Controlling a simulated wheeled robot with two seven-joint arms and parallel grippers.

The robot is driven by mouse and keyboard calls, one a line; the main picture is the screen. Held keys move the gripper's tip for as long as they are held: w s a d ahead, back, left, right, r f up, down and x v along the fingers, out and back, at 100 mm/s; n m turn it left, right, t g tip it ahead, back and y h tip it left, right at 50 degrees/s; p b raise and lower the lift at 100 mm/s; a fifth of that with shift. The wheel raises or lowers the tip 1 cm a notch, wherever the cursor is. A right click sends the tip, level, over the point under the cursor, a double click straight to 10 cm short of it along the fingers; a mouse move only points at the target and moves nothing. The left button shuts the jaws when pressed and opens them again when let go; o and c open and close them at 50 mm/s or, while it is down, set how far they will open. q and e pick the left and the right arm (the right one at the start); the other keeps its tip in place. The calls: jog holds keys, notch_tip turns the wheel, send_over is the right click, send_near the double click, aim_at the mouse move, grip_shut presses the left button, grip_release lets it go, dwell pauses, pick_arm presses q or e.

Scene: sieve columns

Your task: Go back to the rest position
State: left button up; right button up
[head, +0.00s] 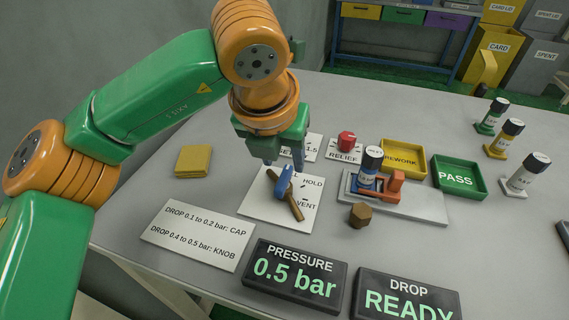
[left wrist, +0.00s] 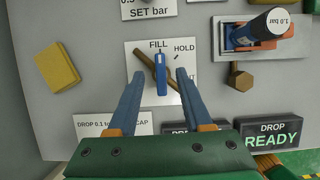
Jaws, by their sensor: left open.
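My left gripper (head: 284,160) is open above the valve plate (head: 258,211), which is marked FILL, HOLD and VENT. A blue handle (head: 284,183) with a brown bar (head: 296,208) sits on the plate. In the left wrist view the blue handle (left wrist: 162,75) stands between the two open fingers (left wrist: 158,90), with a gap on each side. Its far end lies near the FILL label, and the brown bar (left wrist: 146,62) crosses it slantwise. Nothing is held. The right gripper is in neither view.
A column (head: 370,165) stands in a grey fixture (head: 420,206) with an orange clamp; a brown hex knob (head: 360,214) is beside it. A yellow pad (head: 193,160) lies left. REWORK (head: 404,143) and PASS (head: 458,195) trays stand right. Displays (head: 293,298) read 0.5 bar and DROP READY.

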pick_arm(q)
jog(key=v, duration=0.3)
jog(key=shift+s+r, duration=0.1)
